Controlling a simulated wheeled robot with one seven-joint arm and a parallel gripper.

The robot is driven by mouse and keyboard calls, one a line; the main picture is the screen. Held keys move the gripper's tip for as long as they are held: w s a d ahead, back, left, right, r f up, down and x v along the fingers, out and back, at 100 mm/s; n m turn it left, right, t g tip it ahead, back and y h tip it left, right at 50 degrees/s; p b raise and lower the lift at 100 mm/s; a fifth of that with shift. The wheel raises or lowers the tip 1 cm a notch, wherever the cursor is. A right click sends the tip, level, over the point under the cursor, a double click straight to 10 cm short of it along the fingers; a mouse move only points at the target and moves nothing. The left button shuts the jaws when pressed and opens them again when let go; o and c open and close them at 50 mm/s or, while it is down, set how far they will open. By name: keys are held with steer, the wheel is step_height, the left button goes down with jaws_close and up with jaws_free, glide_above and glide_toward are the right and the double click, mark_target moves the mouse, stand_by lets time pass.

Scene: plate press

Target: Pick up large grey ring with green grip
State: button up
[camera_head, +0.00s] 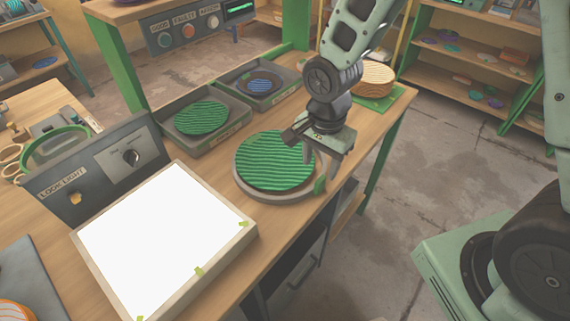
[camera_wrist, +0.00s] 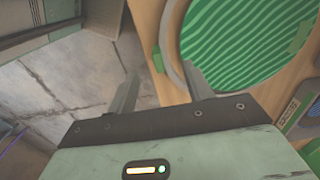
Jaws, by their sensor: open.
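The large grey ring (camera_head: 258,195) lies flat on the bench around a green ribbed disc (camera_head: 272,160). Its green grip (camera_head: 320,185) is on the right side, near the bench edge. In the wrist view the ring shows as a grey curved rim (camera_wrist: 174,48), with the green grip (camera_wrist: 158,60) on its outer side. My gripper (camera_head: 321,160) is open and empty at the ring's right side, pointing down. In the wrist view its fingers (camera_wrist: 160,88) lie to either side of the grip, the left over the floor and the right over the rim. I cannot tell their height above it.
A lit white panel (camera_head: 165,240) stands left of the ring. Two grey trays hold a green disc (camera_head: 202,118) and a blue disc (camera_head: 260,85) behind it. A stack of pale discs (camera_head: 375,76) sits at the back right. Open floor (camera_head: 400,170) lies right of the bench.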

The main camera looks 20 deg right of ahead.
mark_target(317, 180)
steer(key=shift+w+f+p, duration=0.2)
steer(key=shift+f+p, duration=0.35)
steer(key=shift+f, duration=2.95)
jaws_close()
